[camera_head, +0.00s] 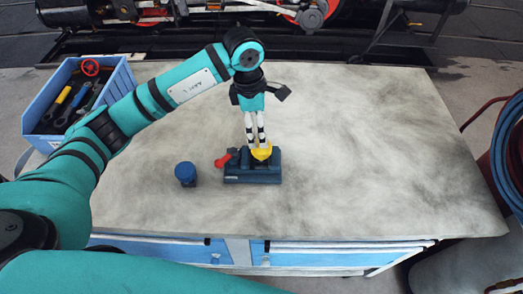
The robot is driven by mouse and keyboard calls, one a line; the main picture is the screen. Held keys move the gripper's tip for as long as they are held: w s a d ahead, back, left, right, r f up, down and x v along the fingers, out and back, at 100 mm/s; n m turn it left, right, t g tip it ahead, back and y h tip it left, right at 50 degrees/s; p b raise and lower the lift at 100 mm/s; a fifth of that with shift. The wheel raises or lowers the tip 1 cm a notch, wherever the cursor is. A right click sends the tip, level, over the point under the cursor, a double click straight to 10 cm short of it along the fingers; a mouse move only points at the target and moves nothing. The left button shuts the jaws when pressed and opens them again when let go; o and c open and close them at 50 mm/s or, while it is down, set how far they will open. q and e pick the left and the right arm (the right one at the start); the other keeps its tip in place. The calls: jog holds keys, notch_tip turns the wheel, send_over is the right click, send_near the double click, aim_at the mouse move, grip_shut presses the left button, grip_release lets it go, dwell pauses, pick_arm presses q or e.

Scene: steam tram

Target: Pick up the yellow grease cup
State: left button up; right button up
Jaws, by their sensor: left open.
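The yellow grease cup (261,151) sits on top of a dark blue block-like holder (252,176) on the worktop. My left gripper (257,143) points down at the cup, with its fingers right above or beside it. The fingers are open and partly hide the cup's top. I cannot tell whether they touch it. My right gripper is not in view.
A red part (223,160) sits at the holder's left side. A small blue cylinder (186,174) stands left of it. A blue toolbox (48,105) is at the left. The worktop (390,150) is clear to the right. Hoses (510,150) hang at the right edge.

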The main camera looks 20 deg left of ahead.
aim_at(261, 154)
pick_arm(q)
jog(key=f, duration=0.2)
jog(key=f+p, duration=0.1)
jog(key=shift+w+d+f, duration=0.1)
jog(key=shift+d+f, duration=0.15)
jog(key=shift+f, duration=0.1)
jog(key=shift+f+p, duration=0.35)
notch_tip(261, 154, down, 4)
jog(key=shift+d+r+p, duration=0.1)
jog(key=shift+r+p, duration=0.1)
jog(key=shift+p, duration=0.7)
jog(key=shift+f, duration=0.4)
jog(key=c, duration=1.6)
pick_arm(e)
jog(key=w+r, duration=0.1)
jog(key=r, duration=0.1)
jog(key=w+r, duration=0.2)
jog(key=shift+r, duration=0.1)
pick_arm(q)
jog(key=shift+r, duration=0.2)
